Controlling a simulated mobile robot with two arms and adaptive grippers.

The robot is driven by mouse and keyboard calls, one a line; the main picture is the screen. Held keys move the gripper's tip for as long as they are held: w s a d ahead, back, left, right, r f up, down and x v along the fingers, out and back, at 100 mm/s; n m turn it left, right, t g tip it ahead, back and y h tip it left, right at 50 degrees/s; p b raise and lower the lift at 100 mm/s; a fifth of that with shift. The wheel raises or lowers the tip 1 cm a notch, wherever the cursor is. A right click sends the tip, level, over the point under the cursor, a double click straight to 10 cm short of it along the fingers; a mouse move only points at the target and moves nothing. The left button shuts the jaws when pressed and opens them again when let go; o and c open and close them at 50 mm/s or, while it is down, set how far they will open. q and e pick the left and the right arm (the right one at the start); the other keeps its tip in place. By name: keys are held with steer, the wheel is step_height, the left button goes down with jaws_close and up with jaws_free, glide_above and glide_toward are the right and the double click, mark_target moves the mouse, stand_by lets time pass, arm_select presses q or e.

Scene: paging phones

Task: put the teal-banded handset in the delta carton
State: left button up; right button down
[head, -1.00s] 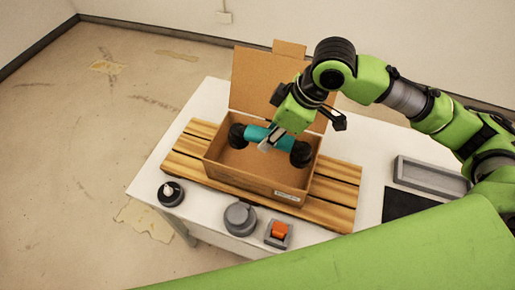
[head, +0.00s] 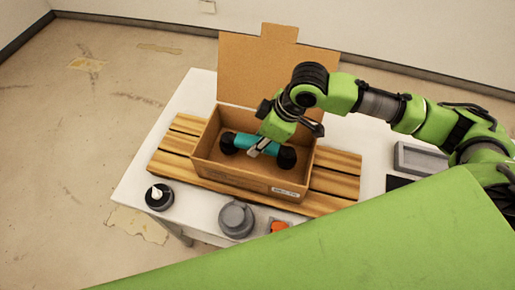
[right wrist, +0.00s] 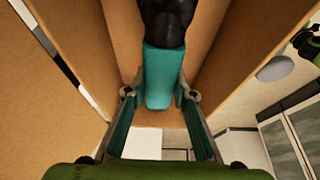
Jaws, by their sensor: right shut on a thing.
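The handset with a teal band (head: 243,138) and black round ends is inside the open brown carton (head: 235,178), lying roughly level between its walls. My right gripper (head: 259,149) reaches down over the carton and is shut on the teal middle. In the right wrist view, the teal band (right wrist: 161,75) sits between the two fingers (right wrist: 160,94), with cardboard walls on both sides. The carton's front has a small label, too small to read. Whether the handset touches the carton floor cannot be told. My left gripper is out of view.
The carton stands on a slatted wooden pallet (head: 334,184) on a white table (head: 137,178), its lid (head: 275,65) raised at the back. A black round item (head: 159,197), a grey round item (head: 236,219) and an orange button (head: 279,227) line the front. A grey tray (head: 420,158) is right.

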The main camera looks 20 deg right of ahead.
steer(key=shift+f, duration=1.8)
steer(key=shift+f, duration=0.1)
steer(key=c, duration=1.7)
jaws_free()
steer(key=v, duration=1.2)
steer(key=shift+a, duration=0.1)
